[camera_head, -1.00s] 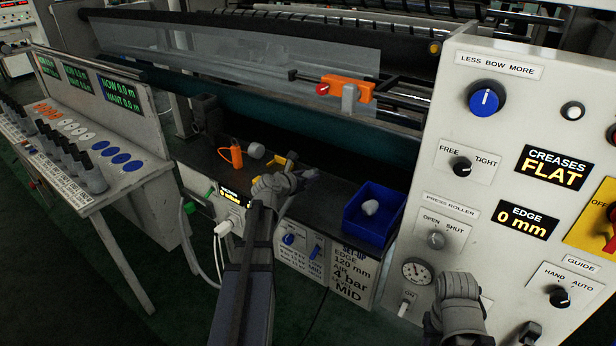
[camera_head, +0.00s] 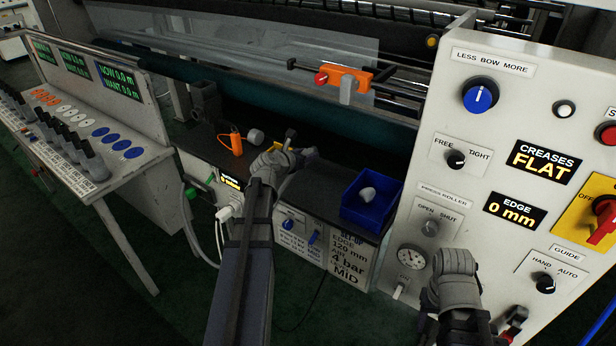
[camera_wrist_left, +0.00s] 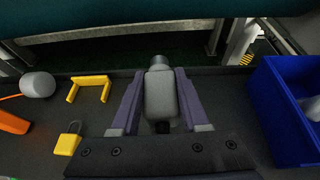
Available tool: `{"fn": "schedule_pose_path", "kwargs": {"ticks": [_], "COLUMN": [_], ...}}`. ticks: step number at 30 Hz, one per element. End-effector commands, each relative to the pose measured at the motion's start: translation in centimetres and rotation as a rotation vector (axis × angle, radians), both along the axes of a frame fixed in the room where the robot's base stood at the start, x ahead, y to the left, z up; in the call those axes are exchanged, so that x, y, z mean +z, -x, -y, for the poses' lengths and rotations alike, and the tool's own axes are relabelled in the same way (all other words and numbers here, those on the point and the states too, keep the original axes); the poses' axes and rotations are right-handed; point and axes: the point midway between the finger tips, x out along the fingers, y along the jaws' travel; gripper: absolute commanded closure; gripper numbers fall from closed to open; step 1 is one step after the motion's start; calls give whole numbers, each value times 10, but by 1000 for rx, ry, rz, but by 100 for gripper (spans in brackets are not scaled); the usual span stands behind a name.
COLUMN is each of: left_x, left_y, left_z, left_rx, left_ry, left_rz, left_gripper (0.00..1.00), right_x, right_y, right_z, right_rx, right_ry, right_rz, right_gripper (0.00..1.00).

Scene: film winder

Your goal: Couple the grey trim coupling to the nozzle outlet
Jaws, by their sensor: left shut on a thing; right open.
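A grey coupling (camera_wrist_left: 160,96), a stubby cylinder with a narrower end, sits between the fingers of my left gripper (camera_wrist_left: 157,80) in the left wrist view. The gripper is shut on it, above the dark bench top. In the head view my left gripper (camera_head: 291,158) is over the bench, left of the blue bin, and mostly hides the coupling. An orange block (camera_head: 350,77) with a red knob and a grey cylinder (camera_head: 347,90) hangs on a rail beyond the bench; I cannot tell whether this is the nozzle outlet. My right gripper (camera_head: 453,262) is open before the white panel.
A blue bin (camera_wrist_left: 284,112) with a pale piece in it stands on the bench right of my left gripper. A yellow bracket (camera_wrist_left: 90,82), a yellow padlock (camera_wrist_left: 67,143), a grey round piece (camera_wrist_left: 38,84) and an orange piece (camera_wrist_left: 12,122) lie left. The white panel (camera_head: 480,140) bounds the right.

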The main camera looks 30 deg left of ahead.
Motion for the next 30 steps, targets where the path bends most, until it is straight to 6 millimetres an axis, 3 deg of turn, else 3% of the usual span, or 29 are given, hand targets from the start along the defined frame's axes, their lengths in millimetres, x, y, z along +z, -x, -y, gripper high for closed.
{"fn": "schedule_pose_path", "kwargs": {"ticks": [1, 5, 13, 24, 30], "left_x": [-15, -32, -36, -79, -79], "left_y": [0, 0, 0, 0, 0], "left_z": [0, 0, 0, 0, 0], "left_rx": [0, 0, 0, 0, 0], "left_ry": [0, 0, 0, 0, 0], "left_rz": [0, 0, 0, 0, 0], "left_gripper": [100, 100, 100, 100, 100], "right_x": [-15, -32, -36, -79, -79], "right_y": [0, 0, 0, 0, 0], "right_z": [0, 0, 0, 0, 0], "right_rx": [0, 0, 0, 1, 1], "right_ry": [0, 0, 0, 0, 0], "right_rz": [0, 0, 0, 0, 0], "right_gripper": [50, 50, 50, 50, 50]}}
